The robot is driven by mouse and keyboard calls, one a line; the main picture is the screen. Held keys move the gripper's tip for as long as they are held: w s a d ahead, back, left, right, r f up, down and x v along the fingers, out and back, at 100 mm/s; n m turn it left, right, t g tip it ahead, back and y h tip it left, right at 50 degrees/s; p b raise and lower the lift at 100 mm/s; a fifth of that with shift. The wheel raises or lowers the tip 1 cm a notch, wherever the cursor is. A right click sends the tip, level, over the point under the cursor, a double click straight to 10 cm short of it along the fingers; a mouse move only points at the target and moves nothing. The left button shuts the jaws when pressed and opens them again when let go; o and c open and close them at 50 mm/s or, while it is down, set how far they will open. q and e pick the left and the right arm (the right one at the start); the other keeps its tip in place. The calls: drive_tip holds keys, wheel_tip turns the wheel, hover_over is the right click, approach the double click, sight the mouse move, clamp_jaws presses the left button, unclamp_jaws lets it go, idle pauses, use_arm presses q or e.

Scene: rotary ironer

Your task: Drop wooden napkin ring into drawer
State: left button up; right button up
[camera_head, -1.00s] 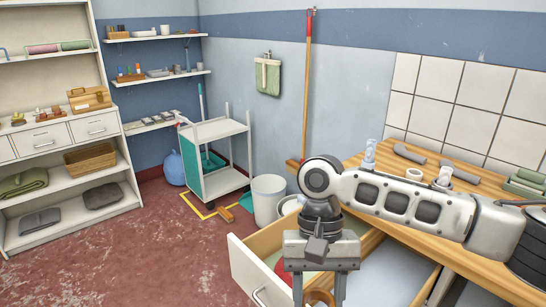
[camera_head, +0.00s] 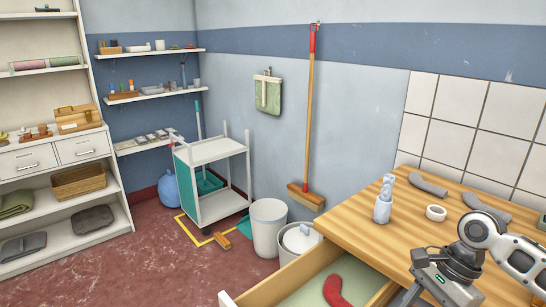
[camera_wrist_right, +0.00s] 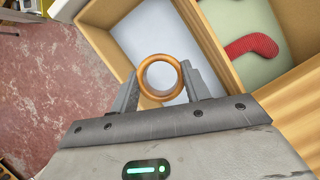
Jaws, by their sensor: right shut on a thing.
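The wooden napkin ring (camera_wrist_right: 142,80) is an orange-brown band in the right wrist view. My right gripper (camera_wrist_right: 158,74) is shut on it, with a finger on each side. In that view the ring appears over the pale-blue compartment of the open wooden drawer (camera_wrist_right: 207,42). The drawer (camera_head: 290,275) also shows at the bottom of the head view, cut off by the frame edge. My right gripper's body is at the lower right there; its fingertips and the ring are out of frame. My left gripper is not in view.
A curved red item (camera_head: 338,292) lies in the drawer's green-lined compartment. The wooden worktop (camera_head: 400,240) carries a clear bottle (camera_head: 383,205), a white roll (camera_head: 436,213) and grey curved pieces. White bins (camera_head: 268,228) stand behind the drawer, with a cart (camera_head: 215,150) farther back.

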wheel_tip(320, 180, down, 6)
drive_tip(key=shift+w+r+b, duration=0.1)
drive_tip(key=shift+b, duration=0.9)
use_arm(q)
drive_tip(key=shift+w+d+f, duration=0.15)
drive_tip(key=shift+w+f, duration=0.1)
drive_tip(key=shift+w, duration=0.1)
use_arm(e)
drive_tip(key=o, duration=1)
drive_tip(key=shift+r, duration=0.1)
drive_tip(key=v, duration=1.5)
drive_tip(key=shift+w+d+r, duration=0.15)
drive_tip(key=shift+r, duration=0.2)
